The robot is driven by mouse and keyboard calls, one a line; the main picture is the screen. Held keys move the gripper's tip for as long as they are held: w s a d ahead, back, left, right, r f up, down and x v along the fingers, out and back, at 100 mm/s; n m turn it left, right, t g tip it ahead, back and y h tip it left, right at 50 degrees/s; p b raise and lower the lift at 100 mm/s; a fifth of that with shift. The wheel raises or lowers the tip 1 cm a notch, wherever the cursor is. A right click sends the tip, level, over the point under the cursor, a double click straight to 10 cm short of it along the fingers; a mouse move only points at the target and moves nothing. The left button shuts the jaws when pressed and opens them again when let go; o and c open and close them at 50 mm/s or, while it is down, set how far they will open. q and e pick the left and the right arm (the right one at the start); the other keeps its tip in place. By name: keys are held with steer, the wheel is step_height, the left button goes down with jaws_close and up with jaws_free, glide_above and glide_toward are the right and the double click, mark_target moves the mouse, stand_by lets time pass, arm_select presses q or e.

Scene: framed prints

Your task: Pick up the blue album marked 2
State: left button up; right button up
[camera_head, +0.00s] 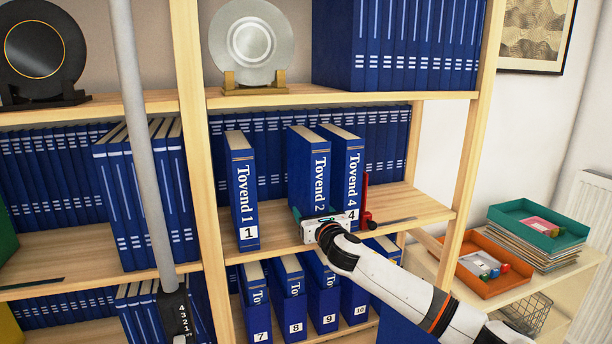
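The blue album marked 2 (308,178) stands upright on the middle shelf, its spine reading "Tovend 2". The lower end of its spine is hidden by my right gripper. The blue album marked 4 (346,165) stands just to its right, close beside it. My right gripper (332,212) is open in front of these two albums. Whether the fingers touch the albums cannot be told. My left gripper is not in view.
Album 1 (241,185) stands to the left, with a gap before album 2. A row of blue albums (270,135) lines the shelf's back. Wooden uprights (470,150) bound the bay. A grey pole (140,120) crosses the left side. Trays (540,225) lie at right.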

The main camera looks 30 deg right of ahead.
steer(key=shift+w, duration=0.4)
steer(key=shift+s+d, duration=0.1)
steer(key=shift+c, duration=0.2)
jaws_close()
steer(key=shift+r, duration=0.15)
